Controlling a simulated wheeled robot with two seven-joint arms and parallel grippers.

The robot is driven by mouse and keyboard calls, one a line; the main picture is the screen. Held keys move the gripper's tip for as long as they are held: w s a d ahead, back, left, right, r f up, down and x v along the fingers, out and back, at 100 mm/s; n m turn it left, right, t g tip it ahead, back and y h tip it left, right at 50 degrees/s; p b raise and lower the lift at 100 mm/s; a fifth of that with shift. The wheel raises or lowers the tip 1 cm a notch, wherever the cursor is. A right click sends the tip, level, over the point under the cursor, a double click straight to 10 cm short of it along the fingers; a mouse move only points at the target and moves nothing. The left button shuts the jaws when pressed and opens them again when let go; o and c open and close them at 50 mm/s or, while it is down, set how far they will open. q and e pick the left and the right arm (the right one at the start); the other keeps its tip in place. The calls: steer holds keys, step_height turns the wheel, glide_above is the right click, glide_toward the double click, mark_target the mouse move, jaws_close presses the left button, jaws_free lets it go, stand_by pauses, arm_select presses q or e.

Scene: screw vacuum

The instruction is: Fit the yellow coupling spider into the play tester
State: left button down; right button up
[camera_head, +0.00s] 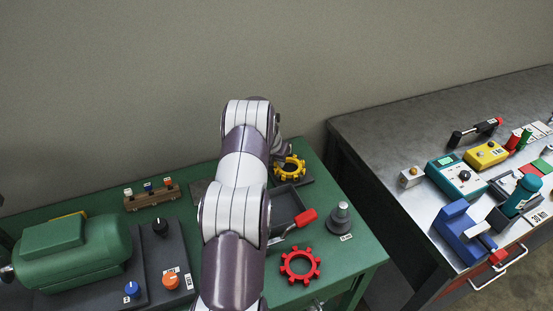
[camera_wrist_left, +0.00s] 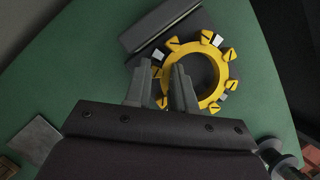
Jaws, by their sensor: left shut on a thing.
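The yellow coupling spider (camera_head: 290,168) is a toothed ring near the back right of the green table. My left gripper (camera_head: 284,150) is at its far side in the head view, partly hidden by my arm. In the left wrist view, the gripper's two fingers (camera_wrist_left: 163,88) are shut on the left rim of the spider (camera_wrist_left: 232,72). The spider is over a dark plate (camera_head: 304,180); I cannot tell whether it touches it. I cannot tell for sure which fixture is the play tester. My right gripper is not in view.
A dark tray (camera_head: 288,201), a red-handled tool (camera_head: 304,219), a grey stepped post (camera_head: 341,217) and a red toothed ring (camera_head: 300,266) are nearer on the green table. A green motor (camera_head: 75,252) stands left. A metal bench (camera_head: 375,130) with several tools is right, across a gap.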

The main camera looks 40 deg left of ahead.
arm_select(q)
steer(key=shift+f, duration=0.2)
steer(key=c, duration=0.9)
jaws_free()
steer(key=shift+o, duration=0.2)
steer(key=v, duration=1.2)
steer(key=shift+s+r, duration=0.15)
steer(key=shift+r, duration=0.2)
steer(key=shift+d, duration=0.1)
